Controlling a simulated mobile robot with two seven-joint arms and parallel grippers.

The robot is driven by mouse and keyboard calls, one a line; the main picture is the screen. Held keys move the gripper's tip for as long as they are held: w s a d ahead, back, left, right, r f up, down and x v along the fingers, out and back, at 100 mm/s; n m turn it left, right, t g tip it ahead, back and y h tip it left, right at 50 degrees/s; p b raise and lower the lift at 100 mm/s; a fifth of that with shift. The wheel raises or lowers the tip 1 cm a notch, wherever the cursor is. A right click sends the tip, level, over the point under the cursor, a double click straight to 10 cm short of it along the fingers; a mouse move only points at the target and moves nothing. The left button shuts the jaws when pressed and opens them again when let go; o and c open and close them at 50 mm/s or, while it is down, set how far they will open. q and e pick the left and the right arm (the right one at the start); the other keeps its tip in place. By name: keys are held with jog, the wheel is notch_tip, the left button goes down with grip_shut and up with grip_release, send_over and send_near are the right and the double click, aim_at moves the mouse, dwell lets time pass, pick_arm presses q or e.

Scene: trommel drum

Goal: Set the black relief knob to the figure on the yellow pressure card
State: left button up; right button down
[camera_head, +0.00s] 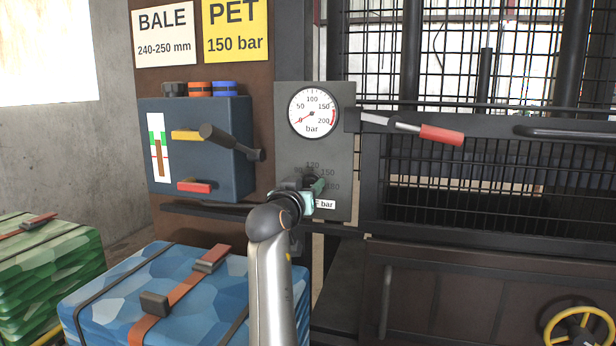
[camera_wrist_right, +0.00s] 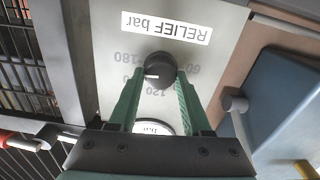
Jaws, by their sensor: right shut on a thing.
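The yellow card (camera_head: 236,28) reads PET 150 bar in the head view. The black relief knob (camera_wrist_right: 157,69) sits on the grey panel, below the pressure gauge, and has a short white mark on its face. My right gripper (camera_wrist_right: 156,80) is shut on the knob, one green finger on each side. It also shows in the head view (camera_head: 313,188), where it hides most of the knob. In the wrist view the scale figures 180, 120 and 60 show upside down around the knob. The mark points roughly left there; its exact figure is unclear. My left gripper is out of view.
The gauge (camera_head: 314,112) has its red needle near zero. A lever with a red grip (camera_head: 440,135) is right of the panel. A blue-grey box (camera_head: 194,148) with levers is left. A blue strapped bale (camera_head: 185,300) lies below; a yellow handwheel (camera_head: 580,328) is lower right.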

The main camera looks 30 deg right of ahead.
jog(key=n+p, duration=0.2)
jog(key=shift+r+n+p, duration=0.25)
jog(key=shift+n+p, duration=0.1)
jog(key=shift+n, duration=0.05)
jog(key=shift+n+p, duration=1)
jog(key=shift+n, duration=0.1)
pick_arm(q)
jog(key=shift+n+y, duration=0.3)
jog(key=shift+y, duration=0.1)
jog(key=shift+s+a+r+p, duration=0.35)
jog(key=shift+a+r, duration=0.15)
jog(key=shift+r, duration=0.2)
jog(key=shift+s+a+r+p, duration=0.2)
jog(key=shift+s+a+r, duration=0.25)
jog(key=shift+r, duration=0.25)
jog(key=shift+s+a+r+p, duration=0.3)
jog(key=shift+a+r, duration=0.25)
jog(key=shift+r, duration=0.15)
pick_arm(e)
jog(key=shift+f+n, duration=0.2)
jog(key=shift+n, duration=0.8)
jog(key=shift+c, duration=1.7)
grip_release()
jog(key=shift+w, duration=0.1)
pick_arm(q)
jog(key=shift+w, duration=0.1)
pick_arm(e)
jog(key=shift+f, duration=0.1)
